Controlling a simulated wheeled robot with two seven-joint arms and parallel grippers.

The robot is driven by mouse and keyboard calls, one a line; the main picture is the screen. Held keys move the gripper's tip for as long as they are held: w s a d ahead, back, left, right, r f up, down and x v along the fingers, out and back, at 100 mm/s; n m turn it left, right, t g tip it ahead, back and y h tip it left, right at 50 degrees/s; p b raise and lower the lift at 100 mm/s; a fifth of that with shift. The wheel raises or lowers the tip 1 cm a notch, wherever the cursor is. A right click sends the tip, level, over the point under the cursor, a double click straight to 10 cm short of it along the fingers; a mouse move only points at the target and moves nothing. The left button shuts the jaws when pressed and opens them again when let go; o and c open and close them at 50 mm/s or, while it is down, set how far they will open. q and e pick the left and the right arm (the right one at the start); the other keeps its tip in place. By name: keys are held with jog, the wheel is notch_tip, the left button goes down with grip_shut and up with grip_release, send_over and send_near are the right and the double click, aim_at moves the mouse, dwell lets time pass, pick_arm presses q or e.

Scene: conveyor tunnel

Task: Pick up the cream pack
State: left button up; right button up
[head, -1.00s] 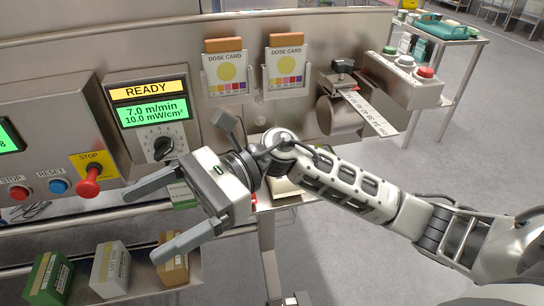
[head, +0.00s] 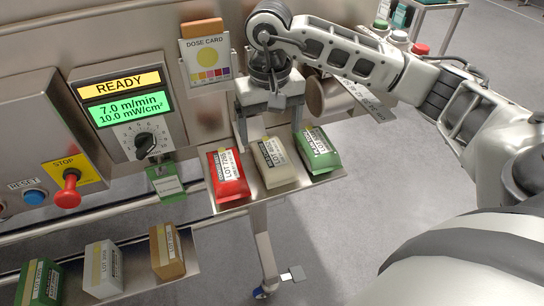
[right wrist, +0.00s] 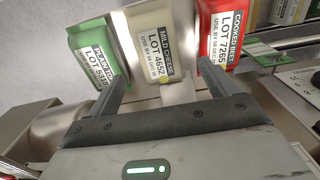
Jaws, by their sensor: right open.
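The cream pack (head: 272,163), labelled mild cheese, lies on a small metal shelf (head: 236,205) between a red pack (head: 228,174) and a green pack (head: 318,150). My right gripper (head: 269,128) is open and empty, just behind and above the cream pack, fingers pointing down. In the right wrist view the cream pack (right wrist: 150,45) shows beyond the gap between the open fingertips (right wrist: 165,82), with the green and red packs to its left and right. I cannot tell whether the fingers touch any pack. My left gripper is not in view.
A lower tray at the left holds a green pack (head: 39,283), a pale pack (head: 103,268) and a brown pack (head: 167,250). A control panel with a red stop button (head: 69,190) stands behind it. Open floor lies right of the shelf.

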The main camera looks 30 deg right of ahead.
aim_at(272, 152)
notch_tip(272, 152, down, 2)
jog(key=f+p, duration=0.1)
jog(key=f, duration=0.3)
jog(key=shift+s+d+f+p, duration=0.1)
jog(key=shift+s+f+p, duration=0.1)
jog(key=shift+f+p, duration=0.2)
jog(key=shift+f, duration=0.4)
jog(key=c, duration=1.4)
jog(key=shift+o, duration=0.2)
jog(key=shift+w, duration=0.1)
jog(key=shift+r, duration=0.15)
